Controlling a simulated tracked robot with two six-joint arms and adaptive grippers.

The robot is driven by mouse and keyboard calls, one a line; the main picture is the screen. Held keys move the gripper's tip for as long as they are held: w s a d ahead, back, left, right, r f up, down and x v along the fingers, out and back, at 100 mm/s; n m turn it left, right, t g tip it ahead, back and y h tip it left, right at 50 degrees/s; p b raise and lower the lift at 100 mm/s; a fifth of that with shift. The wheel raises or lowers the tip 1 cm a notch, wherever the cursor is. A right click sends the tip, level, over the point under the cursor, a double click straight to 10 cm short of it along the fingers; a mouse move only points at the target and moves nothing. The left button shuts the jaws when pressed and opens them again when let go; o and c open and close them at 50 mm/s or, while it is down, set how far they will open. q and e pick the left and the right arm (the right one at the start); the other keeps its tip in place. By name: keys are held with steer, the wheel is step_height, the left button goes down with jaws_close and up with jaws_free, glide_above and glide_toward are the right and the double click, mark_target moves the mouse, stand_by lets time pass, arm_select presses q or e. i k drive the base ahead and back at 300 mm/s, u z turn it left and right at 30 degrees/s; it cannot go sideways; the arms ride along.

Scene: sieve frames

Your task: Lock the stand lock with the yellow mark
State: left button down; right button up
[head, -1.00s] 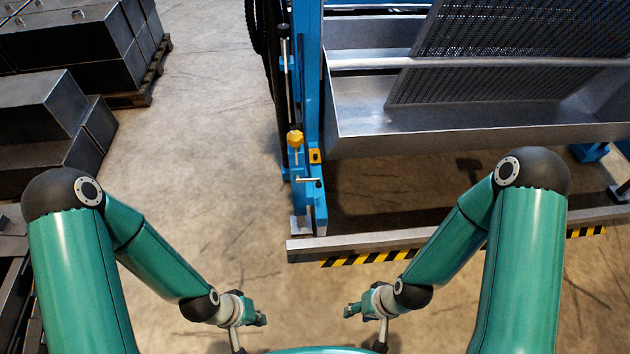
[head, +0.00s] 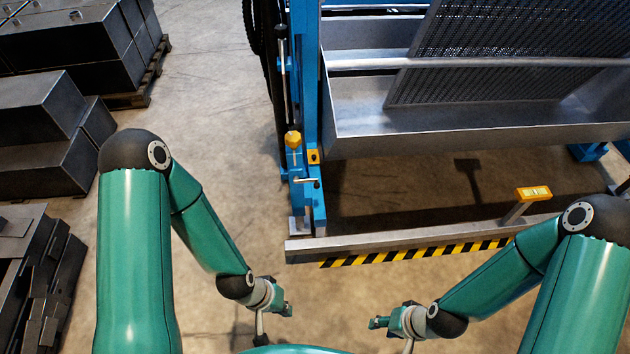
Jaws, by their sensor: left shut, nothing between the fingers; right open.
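The blue stand post (head: 305,80) rises left of the metal trough. A small yellow mark (head: 314,157) with a dark spot sits low on the post. Just below it is a lever with a pale rod and dark end (head: 307,181), lying about level. A yellow knob (head: 293,140) stands on the blue part left of the mark. My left gripper (head: 287,310) is shut and empty, in front of and below the stand, clear of it. My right gripper (head: 378,322) is open and empty, to the right of the left one, also apart from the stand.
A grey beam with black-yellow stripes (head: 415,251) crosses low in front of the stand. A yellow-topped post (head: 534,195) stands on its right part. The trough (head: 440,130) overhangs behind. Dark boxes (head: 45,120) fill the left side. Open concrete floor lies between.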

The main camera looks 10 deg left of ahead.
mark_target(297, 180)
steer(key=z, duration=0.05)
steer(key=i, duration=1)
steer(key=u, duration=0.05)
